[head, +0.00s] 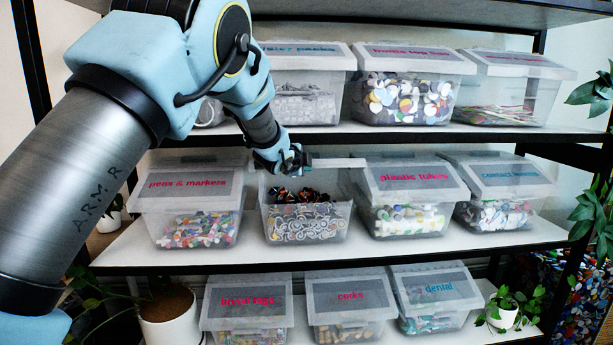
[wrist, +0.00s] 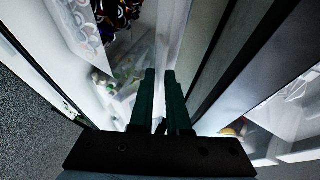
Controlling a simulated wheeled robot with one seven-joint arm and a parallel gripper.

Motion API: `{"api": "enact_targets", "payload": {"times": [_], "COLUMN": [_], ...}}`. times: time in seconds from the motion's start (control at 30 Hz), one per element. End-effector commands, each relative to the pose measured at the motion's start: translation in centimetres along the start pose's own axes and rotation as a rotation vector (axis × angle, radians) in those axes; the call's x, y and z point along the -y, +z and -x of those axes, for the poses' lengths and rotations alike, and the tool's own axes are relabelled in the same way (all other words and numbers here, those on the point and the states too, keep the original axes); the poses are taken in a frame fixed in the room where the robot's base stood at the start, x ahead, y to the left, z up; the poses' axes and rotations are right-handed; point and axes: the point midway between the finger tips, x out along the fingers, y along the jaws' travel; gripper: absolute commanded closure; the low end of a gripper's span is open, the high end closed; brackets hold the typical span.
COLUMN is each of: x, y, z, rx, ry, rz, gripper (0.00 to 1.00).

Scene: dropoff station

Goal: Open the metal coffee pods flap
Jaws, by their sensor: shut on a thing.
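The metal coffee pods bin (head: 345,215) is the clear bin second from the left on the middle shelf. Dark, shiny pods with colored bits show through its open front and top. Its flap (head: 338,163) is raised and seen nearly edge-on as a thin pale strip, so its label is not readable. My gripper (head: 298,163) is at the flap's edge, above the pods. In the wrist view, the green fingers (wrist: 160,100) are close together on the flap's pale edge (wrist: 170,45). The exact contact is dark and partly hidden.
The pens & markers bin (head: 190,192) and plastic tubes bin (head: 412,180) stand close on either side with lids shut. The upper shelf (head: 400,131) lies just above my gripper. More lidded bins, including the corks bin (head: 350,304), stand on the shelf below.

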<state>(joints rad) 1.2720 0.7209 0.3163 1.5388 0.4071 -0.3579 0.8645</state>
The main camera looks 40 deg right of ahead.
Motion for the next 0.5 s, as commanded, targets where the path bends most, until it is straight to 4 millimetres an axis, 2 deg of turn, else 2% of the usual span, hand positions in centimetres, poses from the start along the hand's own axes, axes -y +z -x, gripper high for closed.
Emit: {"api": "enact_targets", "payload": {"times": [0.13, 0.5], "x": [0.97, 1.19], "y": [-0.08, -0.11], "z": [0.09, 0.08], "rx": [-0.002, -0.002], "ry": [-0.005, -0.005], "rz": [-0.002, -0.002], "gripper": [1.0, 1.0]}}
